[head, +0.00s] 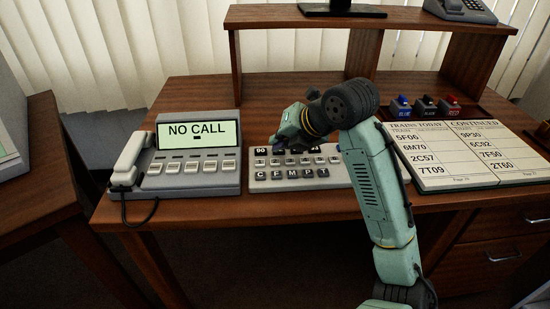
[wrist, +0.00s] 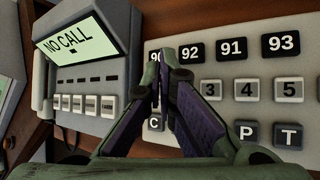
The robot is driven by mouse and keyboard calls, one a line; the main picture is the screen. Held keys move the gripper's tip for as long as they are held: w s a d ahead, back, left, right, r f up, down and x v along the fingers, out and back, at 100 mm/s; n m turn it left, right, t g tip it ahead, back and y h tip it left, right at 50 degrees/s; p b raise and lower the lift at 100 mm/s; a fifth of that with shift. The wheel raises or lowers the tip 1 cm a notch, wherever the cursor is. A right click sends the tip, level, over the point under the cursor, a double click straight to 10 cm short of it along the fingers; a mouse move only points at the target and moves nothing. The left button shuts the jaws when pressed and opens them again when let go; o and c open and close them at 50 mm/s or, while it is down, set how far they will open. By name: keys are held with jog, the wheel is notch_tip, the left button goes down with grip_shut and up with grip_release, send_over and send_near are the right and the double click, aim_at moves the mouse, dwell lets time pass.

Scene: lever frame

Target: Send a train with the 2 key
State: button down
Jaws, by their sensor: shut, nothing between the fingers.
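A grey keypad panel (head: 290,187) with rows of keys lies on the desk; it also shows in the wrist view (wrist: 226,70). In the wrist view, its back row includes a 90 key (wrist: 155,55), a 92 key (wrist: 192,51) and a 91 key (wrist: 232,49). The 3 key (wrist: 210,88) and the 4 key (wrist: 246,90) show right of my gripper. The 2 key is not visible; my fingers cover that part of the row. My gripper (wrist: 160,60) is shut and empty, over the panel's left part. I cannot tell whether it touches a key.
A phone console (head: 190,172) with a "NO CALL" screen stands left of the panel. A train list (head: 465,152) lies to the right, with blue, black and red items (head: 425,106) behind it. A wooden shelf (head: 300,18) stands at the back.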

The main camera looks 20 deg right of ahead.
aim_at(278, 161)
jog(key=shift+r+p, duration=0.75)
jog(key=shift+r, duration=0.95)
